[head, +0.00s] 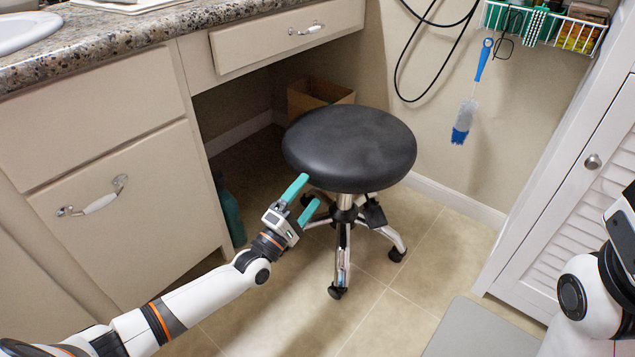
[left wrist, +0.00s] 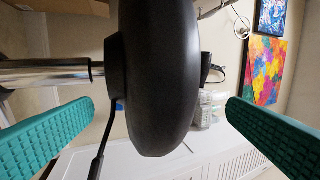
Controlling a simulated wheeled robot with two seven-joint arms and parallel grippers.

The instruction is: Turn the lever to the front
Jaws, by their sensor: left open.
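The black round stool (head: 349,148) stands on chrome legs with casters. Its lever (head: 374,213), dark with a flat end, sticks out under the seat on the right of the column in the head view. In the left wrist view the lever (left wrist: 104,140) is a thin black rod running down from under the seat, near one fingertip. My left gripper (head: 311,190) is open and empty, its teal fingers at the seat's near left edge. The left wrist view shows the seat between and beyond the fingers (left wrist: 160,112). My right gripper is out of sight; only part of that arm shows.
A drawer cabinet (head: 110,190) and counter stand at left. A cardboard box (head: 318,92) and a teal bottle (head: 229,208) are under the counter. A white louvered door (head: 575,190) is at right. A grey mat (head: 485,330) lies in front; tile floor is clear around the stool.

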